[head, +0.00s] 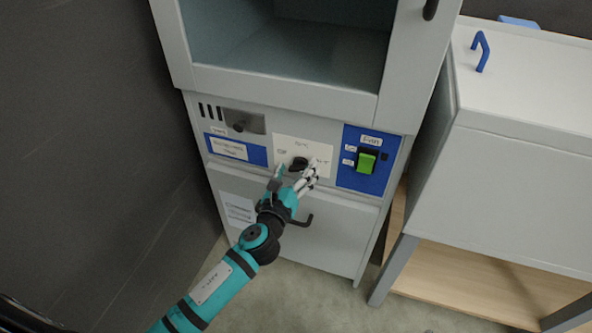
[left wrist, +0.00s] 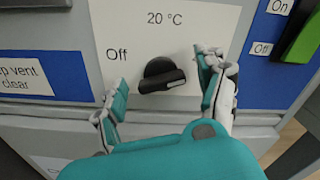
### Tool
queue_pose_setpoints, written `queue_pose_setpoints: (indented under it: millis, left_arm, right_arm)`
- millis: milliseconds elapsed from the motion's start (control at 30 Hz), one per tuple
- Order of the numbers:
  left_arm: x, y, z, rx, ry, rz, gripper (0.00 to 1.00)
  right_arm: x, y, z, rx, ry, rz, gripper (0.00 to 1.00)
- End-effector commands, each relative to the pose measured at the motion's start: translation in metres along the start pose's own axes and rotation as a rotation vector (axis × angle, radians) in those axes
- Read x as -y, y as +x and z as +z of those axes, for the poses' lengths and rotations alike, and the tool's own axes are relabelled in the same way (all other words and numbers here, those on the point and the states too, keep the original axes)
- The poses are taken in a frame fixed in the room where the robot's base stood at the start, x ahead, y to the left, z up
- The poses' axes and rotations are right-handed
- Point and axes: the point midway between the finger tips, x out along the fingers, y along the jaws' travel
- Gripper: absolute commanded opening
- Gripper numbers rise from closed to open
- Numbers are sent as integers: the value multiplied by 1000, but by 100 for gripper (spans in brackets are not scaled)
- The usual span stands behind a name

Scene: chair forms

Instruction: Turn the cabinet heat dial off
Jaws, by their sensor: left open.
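The heat dial (head: 299,163) is a black knob on a white plate (head: 290,143) on the cabinet front. In the left wrist view the dial (left wrist: 163,75) has its bar lying nearly level, with a white mark at its right end. "Off" is printed to its left and "20 °C" above it; the label to its right is covered by a finger. My left gripper (head: 297,170) is open, its fingers on either side of the dial. The right finger looks close to the knob and the left one stands clear; I cannot tell whether either touches. My right gripper is out of view.
Right of the dial is a blue fan panel (head: 350,184) with a green switch (head: 366,162). A black handle (head: 305,221) sticks out below. A grey bench unit (head: 520,150) stands at right.

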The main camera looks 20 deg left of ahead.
Motion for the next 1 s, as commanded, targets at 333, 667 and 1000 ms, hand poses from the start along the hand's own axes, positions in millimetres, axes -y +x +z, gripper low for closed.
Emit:
queue_pose_setpoints:
  millis: [333, 667, 1000]
  left_arm:
    - [0, 0, 0, 0, -1, 0, 52]
    - [0, 0, 0, 0, -1, 0, 17]
    - [-1, 0, 0, 1, -80, 1, 17]
  right_arm:
    - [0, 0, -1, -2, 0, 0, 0]
    - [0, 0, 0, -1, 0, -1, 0]
    - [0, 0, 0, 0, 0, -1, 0]
